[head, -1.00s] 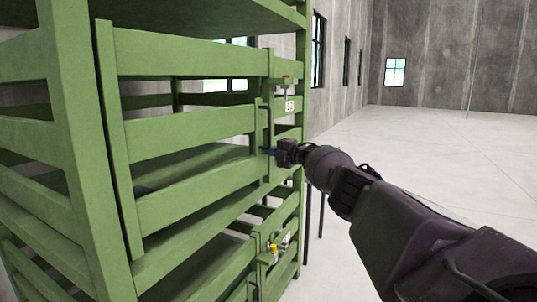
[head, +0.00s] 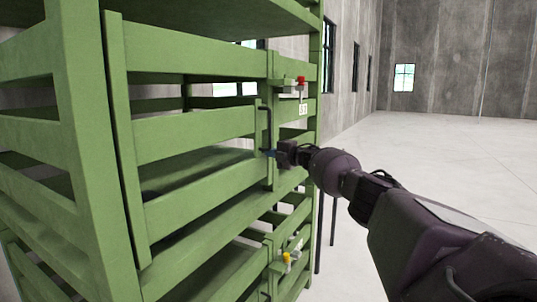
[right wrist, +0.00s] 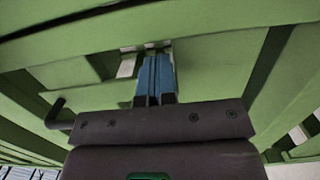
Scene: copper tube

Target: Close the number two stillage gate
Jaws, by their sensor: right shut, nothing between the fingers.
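The upper green slatted gate (head: 190,131) spans the front of the stillage and has a black bar handle (head: 265,126) near its right end. My right gripper (head: 269,153) is shut and empty, its blue fingertips at the gate's right end just below the handle. In the right wrist view the closed fingers (right wrist: 155,80) point at a green slat; contact is hard to tell. The handle also shows at the left there (right wrist: 58,115). A red-topped latch (head: 300,81) and a white number label (head: 303,109), too small to read surely, sit right of the gate. My left gripper is out of view.
A lower gate with a yellow-topped latch (head: 287,257) is below. The stillage's green corner post (head: 84,150) stands at the left. Pale open floor (head: 430,150) lies to the right, with concrete walls behind.

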